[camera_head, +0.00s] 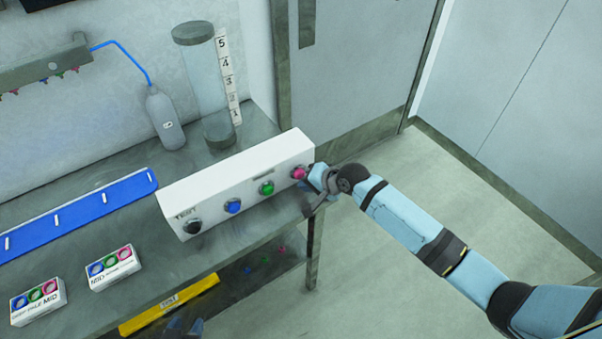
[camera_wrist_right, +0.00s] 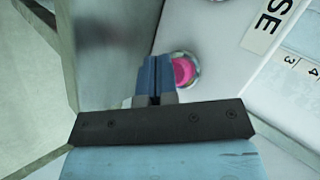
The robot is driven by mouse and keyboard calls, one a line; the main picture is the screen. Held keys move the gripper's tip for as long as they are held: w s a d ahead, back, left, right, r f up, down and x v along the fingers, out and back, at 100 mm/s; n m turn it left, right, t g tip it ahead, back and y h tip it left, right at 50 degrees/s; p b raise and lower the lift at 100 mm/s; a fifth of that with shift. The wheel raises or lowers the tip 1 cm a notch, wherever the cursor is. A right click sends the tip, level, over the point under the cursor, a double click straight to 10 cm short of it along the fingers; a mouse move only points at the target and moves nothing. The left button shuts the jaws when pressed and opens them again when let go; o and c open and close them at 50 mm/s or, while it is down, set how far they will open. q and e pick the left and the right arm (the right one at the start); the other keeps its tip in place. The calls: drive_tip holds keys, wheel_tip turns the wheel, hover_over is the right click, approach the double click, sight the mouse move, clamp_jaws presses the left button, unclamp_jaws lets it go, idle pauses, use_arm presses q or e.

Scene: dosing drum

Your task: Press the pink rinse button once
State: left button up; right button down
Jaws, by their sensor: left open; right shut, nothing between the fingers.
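The pink rinse button (camera_head: 298,173) is at the right end of the white sloped button panel (camera_head: 240,172). My right gripper (camera_head: 312,180) is shut and empty, at the panel's right end close beside the pink button. In the right wrist view the shut blue fingers (camera_wrist_right: 156,75) overlap the left side of the pink button (camera_wrist_right: 184,71), which sits in a silver ring. I cannot tell whether they touch it.
The panel also has green (camera_head: 266,188), blue (camera_head: 233,206) and black (camera_head: 193,227) buttons. Behind it stand a clear cylinder (camera_head: 207,85) with a number scale and a grey bottle (camera_head: 165,118). Two small labelled boxes (camera_head: 113,267) lie at the left. The floor on the right is clear.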

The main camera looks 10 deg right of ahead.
drive_tip(key=shift+s+d, duration=0.1)
drive_tip(key=shift+s, duration=0.3)
drive_tip(key=s+p, duration=0.1)
drive_tip(key=s+d+p, duration=0.1)
drive_tip(key=s, duration=0.1)
drive_tip(key=s+p, duration=0.1)
drive_tip(key=p, duration=0.1)
drive_tip(key=shift+s+d, duration=0.35)
idle(0.7)
